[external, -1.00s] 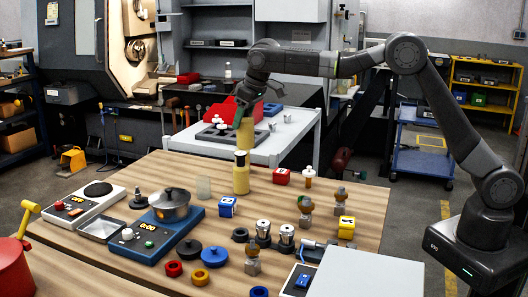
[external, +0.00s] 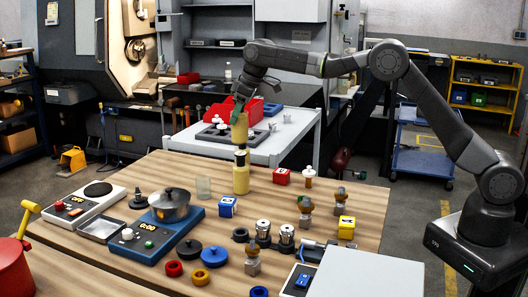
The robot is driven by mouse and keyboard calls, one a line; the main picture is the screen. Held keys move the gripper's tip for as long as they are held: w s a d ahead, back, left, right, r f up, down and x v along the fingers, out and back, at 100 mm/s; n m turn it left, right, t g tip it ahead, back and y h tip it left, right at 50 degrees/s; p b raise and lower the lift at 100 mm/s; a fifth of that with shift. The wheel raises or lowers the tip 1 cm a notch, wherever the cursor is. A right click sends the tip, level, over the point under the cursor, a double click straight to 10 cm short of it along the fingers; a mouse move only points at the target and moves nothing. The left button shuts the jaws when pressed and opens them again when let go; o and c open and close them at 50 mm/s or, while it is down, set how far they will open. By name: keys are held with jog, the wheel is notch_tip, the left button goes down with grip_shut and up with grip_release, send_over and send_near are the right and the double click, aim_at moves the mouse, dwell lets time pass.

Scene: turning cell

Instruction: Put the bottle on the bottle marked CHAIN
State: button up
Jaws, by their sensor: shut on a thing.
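A yellowish bottle (external: 239,130) is held upright in my gripper (external: 241,101), which is shut on its upper part. A second yellowish bottle (external: 241,180) with a black top (external: 240,154) stands upright on the wooden table (external: 270,210). The held bottle is almost directly above the standing one. I cannot tell whether its base touches the black top. No CHAIN marking can be read at this size.
A glass (external: 204,187), a blue block (external: 227,207) and a red block (external: 281,176) stand near the standing bottle. Behind is a light bench (external: 215,146) with a red bin (external: 250,108).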

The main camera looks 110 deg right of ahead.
aim_at(238, 125)
jog(key=shift+f, duration=1.85)
jog(key=o, duration=1.2)
jog(key=shift+f, duration=0.15)
jog(key=shift+c, duration=0.2)
jog(key=b+v, duration=0.1)
jog(key=v, duration=1.1)
jog(key=shift+o, duration=0.5)
